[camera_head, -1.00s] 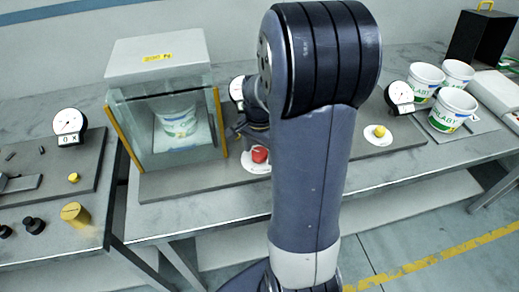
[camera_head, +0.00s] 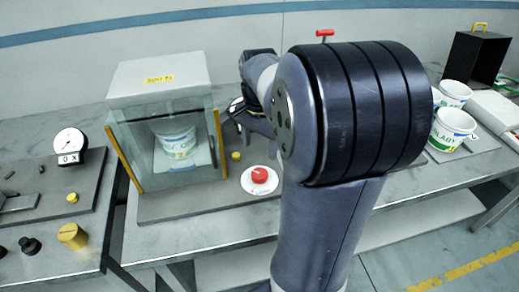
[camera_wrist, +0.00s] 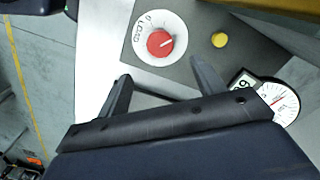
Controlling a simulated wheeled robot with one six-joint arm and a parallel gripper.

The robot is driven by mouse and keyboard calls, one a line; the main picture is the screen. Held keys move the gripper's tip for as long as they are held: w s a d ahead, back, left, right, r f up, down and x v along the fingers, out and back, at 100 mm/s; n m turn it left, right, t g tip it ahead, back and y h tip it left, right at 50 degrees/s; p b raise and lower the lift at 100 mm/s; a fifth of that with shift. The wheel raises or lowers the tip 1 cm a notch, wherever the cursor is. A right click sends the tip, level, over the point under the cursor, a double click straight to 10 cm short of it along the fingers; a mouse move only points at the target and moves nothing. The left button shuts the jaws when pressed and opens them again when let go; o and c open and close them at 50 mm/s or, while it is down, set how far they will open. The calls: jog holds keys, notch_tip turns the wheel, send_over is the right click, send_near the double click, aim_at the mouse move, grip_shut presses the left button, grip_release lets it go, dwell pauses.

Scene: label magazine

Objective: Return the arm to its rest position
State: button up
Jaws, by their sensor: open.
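My gripper (camera_wrist: 158,82) is open and empty in the wrist view. Its two fingers stand apart above the table edge, near a red knob (camera_wrist: 160,43) on a white dial and a yellow button (camera_wrist: 219,40). In the head view my gripper (camera_head: 240,112) is partly hidden behind my arm, just right of the glass case. The arm is bent, and its large dark joint covers the middle right of the head view. The red knob (camera_head: 259,174) and the yellow button (camera_head: 236,156) also show there, with nothing touching them.
The glass case (camera_head: 160,75) with a white tub (camera_head: 174,143) inside stands close to my gripper's left. A gauge (camera_wrist: 284,104) is just right of my gripper. More tubs (camera_head: 452,130) and a black box (camera_head: 478,57) stand at the right. A yellow weight (camera_head: 72,236) stands left.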

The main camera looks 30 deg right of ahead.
aim_at(259, 173)
notch_tip(259, 173, down, 11)
dwell(0.8)
jog(key=shift+r, duration=0.2)
